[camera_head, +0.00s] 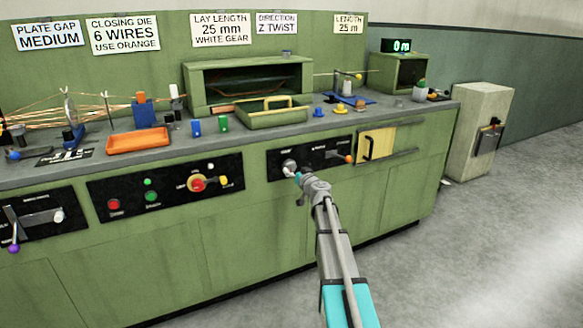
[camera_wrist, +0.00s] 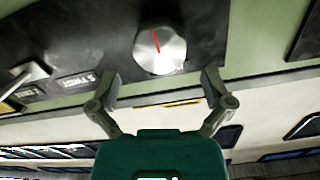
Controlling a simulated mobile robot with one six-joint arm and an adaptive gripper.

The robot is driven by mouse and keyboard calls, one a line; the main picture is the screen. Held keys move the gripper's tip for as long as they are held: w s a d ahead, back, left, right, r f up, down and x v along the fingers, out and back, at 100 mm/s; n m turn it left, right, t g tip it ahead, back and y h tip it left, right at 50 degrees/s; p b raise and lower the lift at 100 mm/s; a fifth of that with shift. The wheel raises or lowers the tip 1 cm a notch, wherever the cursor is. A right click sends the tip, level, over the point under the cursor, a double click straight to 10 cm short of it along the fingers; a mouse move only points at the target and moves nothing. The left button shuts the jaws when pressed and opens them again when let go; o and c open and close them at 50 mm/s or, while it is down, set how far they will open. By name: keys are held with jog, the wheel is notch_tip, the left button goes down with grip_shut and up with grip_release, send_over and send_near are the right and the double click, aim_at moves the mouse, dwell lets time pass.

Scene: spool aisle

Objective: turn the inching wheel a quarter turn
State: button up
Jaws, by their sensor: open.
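A round silver knob (camera_wrist: 160,50) with a red pointer line shows in the wrist view on a black panel. It also shows in the head view (camera_head: 289,166); I cannot read a label naming it the inching wheel. My gripper (camera_head: 298,175) is open, close in front of this knob. In the wrist view my gripper's two fingers (camera_wrist: 161,80) are spread wide, with the knob beyond and between their tips and nothing held. At the head view's left, a lever with a purple ball (camera_head: 13,248) and a light-coloured knob (camera_head: 58,215) sit on another panel.
The middle panel (camera_head: 165,187) has a red button (camera_head: 113,205), green buttons and a red knob on yellow (camera_head: 197,184). An orange-tipped lever (camera_head: 348,159) and a yellow door (camera_head: 376,144) are right of the silver knob. Open floor (camera_head: 470,235) lies in front.

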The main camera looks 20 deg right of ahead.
aim_at(292, 166)
jog(key=shift+w, duration=1.85)
jog(key=shift+c, duration=0.3)
jog(key=c, duration=0.9)
jog(key=shift+d, duration=0.1)
jog(key=shift+o, duration=0.2)
